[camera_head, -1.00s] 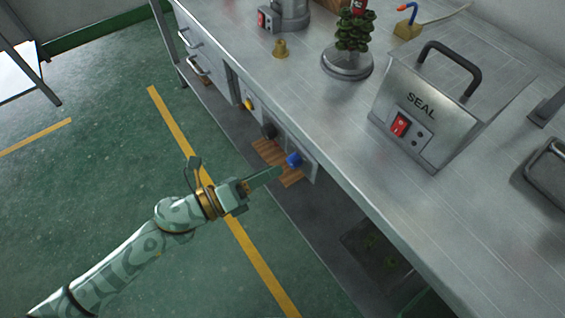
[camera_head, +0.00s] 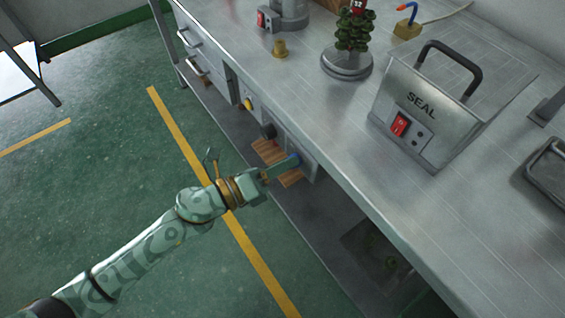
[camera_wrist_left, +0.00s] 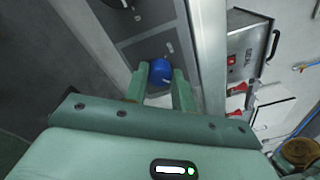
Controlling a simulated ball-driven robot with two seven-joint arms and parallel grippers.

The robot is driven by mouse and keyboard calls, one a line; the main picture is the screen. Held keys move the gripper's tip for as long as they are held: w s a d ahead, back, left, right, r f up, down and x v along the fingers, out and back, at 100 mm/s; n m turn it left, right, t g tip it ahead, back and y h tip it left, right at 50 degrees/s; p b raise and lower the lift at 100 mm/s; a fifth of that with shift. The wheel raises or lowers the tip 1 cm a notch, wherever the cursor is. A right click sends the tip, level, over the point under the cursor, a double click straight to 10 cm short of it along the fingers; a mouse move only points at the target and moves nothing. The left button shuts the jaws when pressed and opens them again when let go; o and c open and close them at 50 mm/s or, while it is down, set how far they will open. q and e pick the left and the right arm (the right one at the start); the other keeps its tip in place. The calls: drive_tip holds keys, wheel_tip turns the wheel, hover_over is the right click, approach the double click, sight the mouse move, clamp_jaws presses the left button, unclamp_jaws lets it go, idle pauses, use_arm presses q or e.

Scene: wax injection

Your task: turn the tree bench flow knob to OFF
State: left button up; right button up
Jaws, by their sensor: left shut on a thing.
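A blue round knob (camera_wrist_left: 160,71) sits on the front panel of the metal bench. In the head view only a bit of the blue knob (camera_head: 294,158) shows past my fingers. My left gripper (camera_head: 289,162) has its fingers around the knob and is shut on it. In the left wrist view the fingertips (camera_wrist_left: 161,78) lie on either side of the knob. A black knob (camera_head: 268,131) and a yellow button (camera_head: 249,103) are on the same panel, further left. I cannot read any marking by the knobs. My right gripper is not in view.
Drawers (camera_head: 200,50) are at the left. The green floor (camera_head: 110,190) before the bench is clear.

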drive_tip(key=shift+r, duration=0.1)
use_arm(q)
drive_tip(key=shift+s+f+n+t+p, duration=0.1)
drive_tip(key=shift+n+t+p, duration=0.2)
drive_tip(key=shift+n+p, duration=1.95)
drive_tip(key=shift+f+n+t+p, duration=0.1)
drive_tip(key=shift+n+t+p, duration=0.25)
drive_tip(key=shift+n, duration=3.65)
drive_tip(key=shift+s+f+n+t+p, duration=0.1)
drive_tip(key=shift+n+t+p, duration=0.15)
drive_tip(key=shift+n+p, duration=2.05)
use_arm(e)
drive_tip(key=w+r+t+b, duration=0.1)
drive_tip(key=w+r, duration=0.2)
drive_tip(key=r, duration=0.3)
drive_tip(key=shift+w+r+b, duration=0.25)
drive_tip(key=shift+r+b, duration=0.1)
drive_tip(key=shift+b, duration=0.05)
use_arm(q)
drive_tip(key=shift+n, duration=0.95)
drive_tip(key=o, duration=1)
